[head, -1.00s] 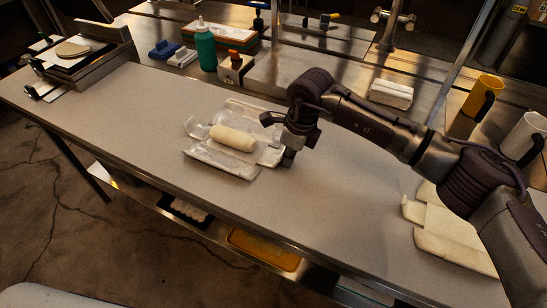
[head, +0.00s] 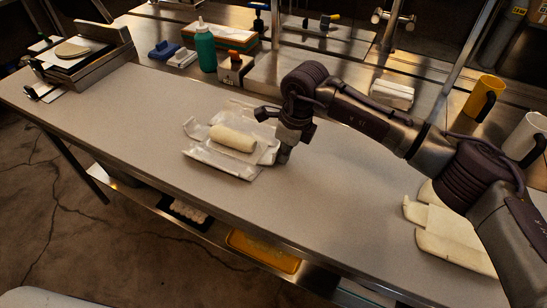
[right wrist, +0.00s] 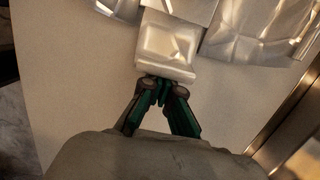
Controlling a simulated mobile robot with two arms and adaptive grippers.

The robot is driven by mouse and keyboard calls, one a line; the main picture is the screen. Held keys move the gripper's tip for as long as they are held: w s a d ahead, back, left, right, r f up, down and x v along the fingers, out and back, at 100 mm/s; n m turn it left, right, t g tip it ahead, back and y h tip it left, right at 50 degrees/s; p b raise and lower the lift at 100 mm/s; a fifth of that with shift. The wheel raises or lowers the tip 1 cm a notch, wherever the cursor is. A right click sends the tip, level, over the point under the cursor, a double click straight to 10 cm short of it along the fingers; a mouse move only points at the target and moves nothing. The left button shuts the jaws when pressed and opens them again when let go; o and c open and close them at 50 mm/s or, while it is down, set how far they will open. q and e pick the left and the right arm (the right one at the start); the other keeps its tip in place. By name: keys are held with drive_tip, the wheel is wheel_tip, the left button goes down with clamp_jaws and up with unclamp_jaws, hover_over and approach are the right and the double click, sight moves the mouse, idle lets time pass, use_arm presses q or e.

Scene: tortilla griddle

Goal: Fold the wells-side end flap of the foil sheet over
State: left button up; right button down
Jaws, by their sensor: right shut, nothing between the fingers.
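The foil sheet (head: 217,160) lies on the counter, crumpled, with its edges partly raised. A pale rolled tortilla (head: 232,138) rests on its middle. My right gripper (head: 284,156) is shut and empty, low at the foil's right end. In the right wrist view, the shut fingertips (right wrist: 160,86) are at the near edge of an end flap (right wrist: 166,46) of foil, touching or very close to it. This flap looks partly tilted up, not lying over the roll. The gripper hides part of the foil's right side in the head view. My left gripper is not in view.
The counter (head: 330,220) is clear around the foil. Stacked pale flat pieces (head: 450,235) lie at the right, near my arm. A green bottle (head: 205,48), an orange-capped container (head: 234,68) and a white block (head: 392,94) stand behind.

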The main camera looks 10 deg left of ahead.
sight(268, 155)
drive_tip(key=shift+a+r, duration=0.25)
drive_tip(key=shift+a, duration=0.1)
drive_tip(key=shift+w, duration=0.1)
drive_tip(key=shift+a+b, duration=0.15)
drive_tip(key=shift+b, duration=0.15)
drive_tip(key=shift+w+a+r, duration=0.15)
drive_tip(key=shift+a, duration=0.2)
drive_tip(key=shift+a+b, duration=0.1)
drive_tip(key=shift+b, duration=0.3)
drive_tip(key=shift+w+a+r, duration=0.1)
drive_tip(key=shift+w+a, duration=0.05)
drive_tip(key=shift+a, duration=0.2)
drive_tip(key=shift+b, duration=0.3)
drive_tip(key=shift+w+a, duration=0.2)
drive_tip(key=shift+a, duration=0.3)
drive_tip(key=shift+b, duration=0.4)
